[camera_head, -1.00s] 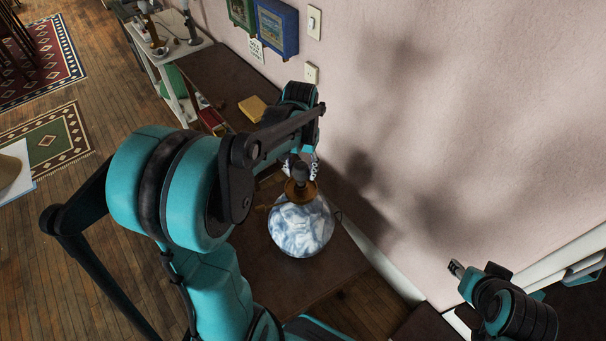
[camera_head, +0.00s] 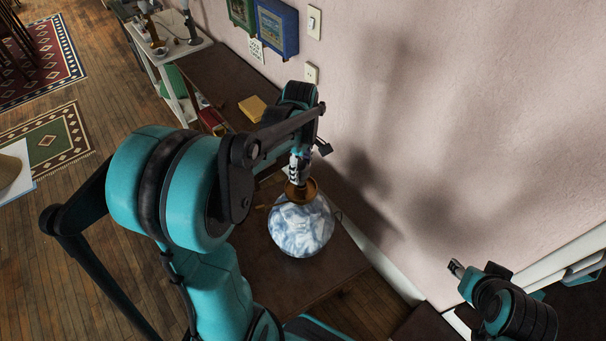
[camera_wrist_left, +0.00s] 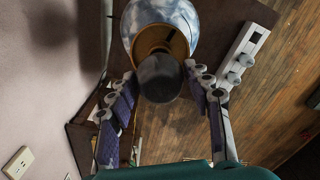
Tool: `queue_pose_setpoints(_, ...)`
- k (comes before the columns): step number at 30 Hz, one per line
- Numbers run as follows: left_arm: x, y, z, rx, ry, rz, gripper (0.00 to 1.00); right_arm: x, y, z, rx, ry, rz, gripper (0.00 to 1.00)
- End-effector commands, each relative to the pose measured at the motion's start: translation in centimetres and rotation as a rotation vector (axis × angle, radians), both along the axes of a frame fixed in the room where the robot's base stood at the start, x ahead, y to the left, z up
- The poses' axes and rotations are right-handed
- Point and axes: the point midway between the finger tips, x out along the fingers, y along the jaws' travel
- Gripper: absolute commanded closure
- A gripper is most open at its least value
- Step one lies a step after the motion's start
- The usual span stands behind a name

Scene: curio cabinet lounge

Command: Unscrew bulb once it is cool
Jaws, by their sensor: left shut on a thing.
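The lamp has a round blue-and-white marbled body (camera_head: 300,228) and a brass collar (camera_head: 309,190), and stands on a dark brown table top (camera_head: 315,285). The dark, round-ended bulb (camera_wrist_left: 159,78) sits over the brass collar in the left wrist view. In the head view the fingers hide most of the bulb. The bulb looks unlit. My right gripper (camera_head: 456,268) is at the lower right by the wall, away from the lamp; its jaw opening is unclear.
The pink wall (camera_head: 450,130) runs close along the right of the table. It carries a light switch (camera_head: 314,22) and an outlet (camera_head: 311,73). A yellow book (camera_head: 252,108) lies farther back. A white shelf (camera_head: 180,50) holds small items. Wooden floor lies left.

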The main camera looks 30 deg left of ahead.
Motion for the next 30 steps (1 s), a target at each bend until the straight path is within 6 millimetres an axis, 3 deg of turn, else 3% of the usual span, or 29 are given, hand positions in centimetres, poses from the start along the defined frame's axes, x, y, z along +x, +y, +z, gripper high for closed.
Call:
queue_pose_setpoints(4, -0.15, -0.08, -0.12, -0.002, 0.003, -0.002, 1.0, 0.0, 0.0, -0.04, 0.0, 0.0, 0.0, 0.6)
queue_pose_setpoints(5, -0.15, -0.08, -0.12, -0.002, 0.003, -0.002, 0.48, 0.0, 0.0, -0.04, 0.0, 0.0, 0.0, 0.6)
queue_pose_setpoints(6, -0.15, -0.08, -0.12, -0.002, 0.003, -0.002, 0.37, 0.0, 0.0, -0.04, 0.0, 0.0, 0.0, 0.6)
queue_pose_setpoints(7, -0.14, -0.07, -0.11, -0.002, 0.003, -0.002, 0.34, 0.0, 0.0, -0.04, 0.0, 0.0, 0.0, 0.6)
queue_pose_setpoints(17, -0.04, -0.02, -0.04, -0.001, 0.001, -0.019, 0.34, 0.0, 0.0, -0.01, 0.0, 0.0, 0.0, 0.6)
queue_pose_setpoints(30, 0.02, 0.02, -0.02, 0.0, 0.0, -0.411, 0.34, 0.0, 0.0, -0.01, 0.0, 0.0, 0.0, 0.6)
